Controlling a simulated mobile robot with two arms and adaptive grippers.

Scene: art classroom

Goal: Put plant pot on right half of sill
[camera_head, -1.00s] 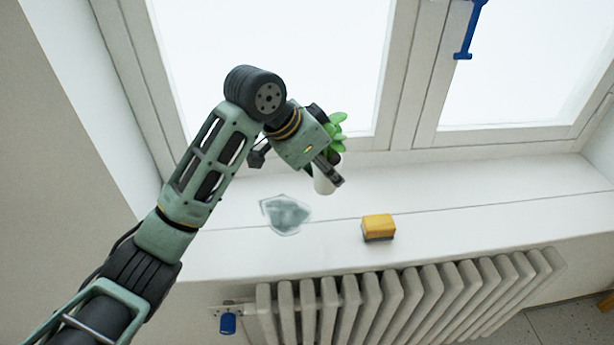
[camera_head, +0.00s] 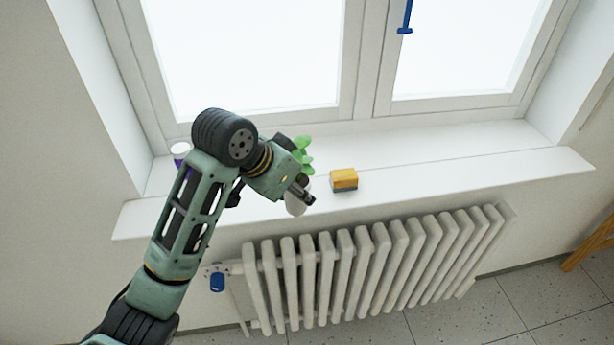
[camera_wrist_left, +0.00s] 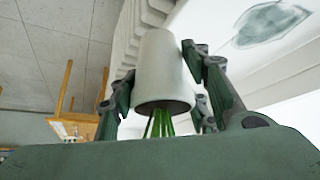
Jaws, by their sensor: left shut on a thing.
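The plant pot (camera_head: 295,204) is white with green leaves (camera_head: 303,155). My left gripper (camera_head: 303,194) is shut on it. In the head view the pot shows by the sill's front edge, left of the sponge and above the radiator's left part. In the left wrist view the pot (camera_wrist_left: 162,70) sits between the two fingers (camera_wrist_left: 165,85), with green stems at its rim. The white window sill (camera_head: 450,158) has a clear right half. I cannot tell the pot's exact height over the sill. My right gripper is not in view.
A yellow and grey sponge (camera_head: 344,180) lies near the sill's middle. A white and purple container (camera_head: 181,150) stands at the left end, partly behind my arm. A greyish patch (camera_wrist_left: 268,24) shows in the wrist view. A ribbed radiator (camera_head: 370,265) stands below; a blue window handle (camera_head: 405,15) hangs above.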

